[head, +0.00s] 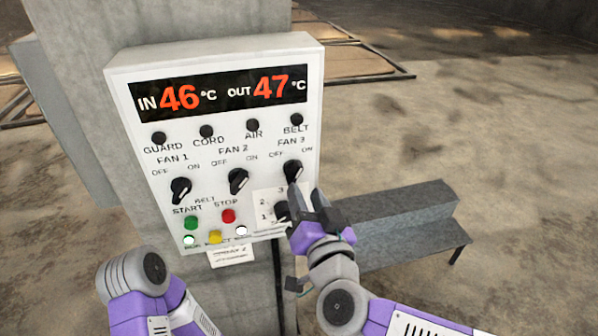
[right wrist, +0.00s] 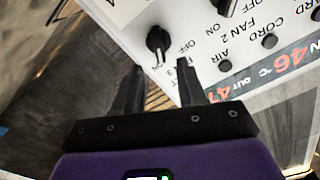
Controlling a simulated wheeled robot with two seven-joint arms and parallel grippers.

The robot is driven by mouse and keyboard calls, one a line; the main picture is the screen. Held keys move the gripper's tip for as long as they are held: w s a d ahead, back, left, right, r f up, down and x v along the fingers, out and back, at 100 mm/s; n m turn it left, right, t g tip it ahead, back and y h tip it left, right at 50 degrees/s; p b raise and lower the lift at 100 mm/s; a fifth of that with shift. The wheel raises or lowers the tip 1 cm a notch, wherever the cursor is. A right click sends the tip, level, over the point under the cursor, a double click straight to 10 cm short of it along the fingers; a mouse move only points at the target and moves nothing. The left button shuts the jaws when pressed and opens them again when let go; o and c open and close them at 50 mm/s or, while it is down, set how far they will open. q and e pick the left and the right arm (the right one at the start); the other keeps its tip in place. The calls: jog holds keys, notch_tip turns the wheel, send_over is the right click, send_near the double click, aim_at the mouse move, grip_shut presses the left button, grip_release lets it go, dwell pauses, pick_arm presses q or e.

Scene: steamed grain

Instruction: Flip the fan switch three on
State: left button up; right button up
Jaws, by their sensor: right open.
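The fan 3 switch (head: 293,171) is a black rotary knob at the right of the white control panel (head: 222,135), under its OFF and ON marks. It also shows in the right wrist view (right wrist: 158,42), ahead of the fingers; its exact setting is hard to read. My right gripper (head: 306,207) is open and empty, just below the knob in the head view. Its two fingers (right wrist: 157,88) are spread and look apart from the knob. It partly covers a lower selector dial (head: 281,211). My left arm shows at lower left; its gripper is out of view.
The fan 2 knob (head: 238,181) and fan 1 knob (head: 181,190) sit to the left. Green start (head: 191,223) and red stop (head: 228,216) buttons are below. The panel hangs on a concrete pillar (head: 75,60). A grey bench (head: 400,225) stands behind my right arm.

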aim_at(297, 176)
jog(key=x, duration=0.6)
jog(key=shift+w+f, duration=0.1)
jog(key=shift+c, duration=0.3)
grip_shut()
